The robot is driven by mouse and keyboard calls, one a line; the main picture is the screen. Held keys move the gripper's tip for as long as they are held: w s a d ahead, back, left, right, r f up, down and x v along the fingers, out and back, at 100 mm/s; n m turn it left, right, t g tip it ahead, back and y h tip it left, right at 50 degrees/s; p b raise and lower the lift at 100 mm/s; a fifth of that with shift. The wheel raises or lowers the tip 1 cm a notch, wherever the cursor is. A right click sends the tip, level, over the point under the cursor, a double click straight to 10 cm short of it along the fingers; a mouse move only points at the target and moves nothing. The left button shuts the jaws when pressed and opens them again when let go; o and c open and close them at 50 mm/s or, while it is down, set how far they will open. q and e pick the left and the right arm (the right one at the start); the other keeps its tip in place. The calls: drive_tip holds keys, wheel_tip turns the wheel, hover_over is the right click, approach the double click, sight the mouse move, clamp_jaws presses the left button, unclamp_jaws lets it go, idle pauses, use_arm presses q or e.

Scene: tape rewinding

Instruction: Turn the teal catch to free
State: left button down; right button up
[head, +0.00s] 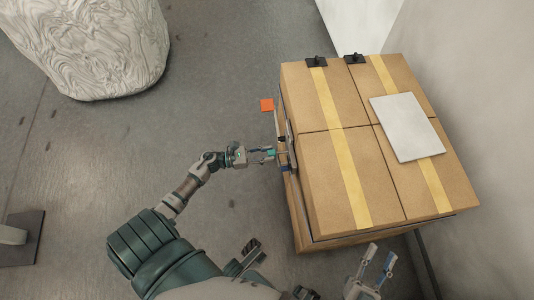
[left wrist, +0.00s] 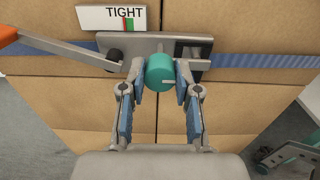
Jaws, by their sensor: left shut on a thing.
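The teal catch (left wrist: 160,73) is a round knob with a short white line pointing right, mounted on a grey metal plate (left wrist: 190,49) on the side of the boxes. In the left wrist view my left gripper (left wrist: 160,75) has one fingertip on each side of it and is shut on it. In the head view the left gripper (head: 267,154) reaches the left side of the box stack, and the catch (head: 271,153) shows as a small teal spot. My right gripper (head: 377,262) is empty, its fingers apart, near the bottom edge.
A blue strap (left wrist: 262,65) runs across the cardboard boxes (head: 335,160). A lever with an orange handle (left wrist: 8,36) extends left of the plate. A sign (left wrist: 111,18) reads TIGHT, with red and green marks. A pale panel (head: 407,127) lies on the boxes.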

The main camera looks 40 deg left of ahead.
use_arm(q)
drive_tip(key=shift+f, duration=0.1)
use_arm(e)
drive_tip(key=shift+a, duration=0.1)
use_arm(q)
drive_tip(key=shift+w+a+n+p, duration=0.15)
drive_tip(key=shift+n+p, duration=1.1)
drive_tip(key=shift+n, duration=3.25)
drive_tip(key=shift+w+a+n+p, duration=0.1)
drive_tip(key=shift+n+p, duration=1.1)
drive_tip(key=shift+n, duration=3.3)
use_arm(e)
wheel_tip(320, 180, down, 11)
drive_tip(key=s+d+g+h, duration=0.1)
drive_tip(key=g+h, duration=0.1)
drive_tip(key=g, duration=0.7)
drive_tip(key=shift+s+d+n, duration=0.15)
drive_tip(key=shift+d+n, duration=0.15)
drive_tip(key=shift+d, duration=0.1)
use_arm(q)
drive_tip(key=c, duration=0.8)
unclamp_jaws()
drive_tip(key=shift+f, duration=0.1)
drive_tip(key=shift+c, duration=0.2)
use_arm(e)
drive_tip(key=shift+a, duration=0.1)
use_arm(q)
drive_tip(key=shift+s, duration=0.1)
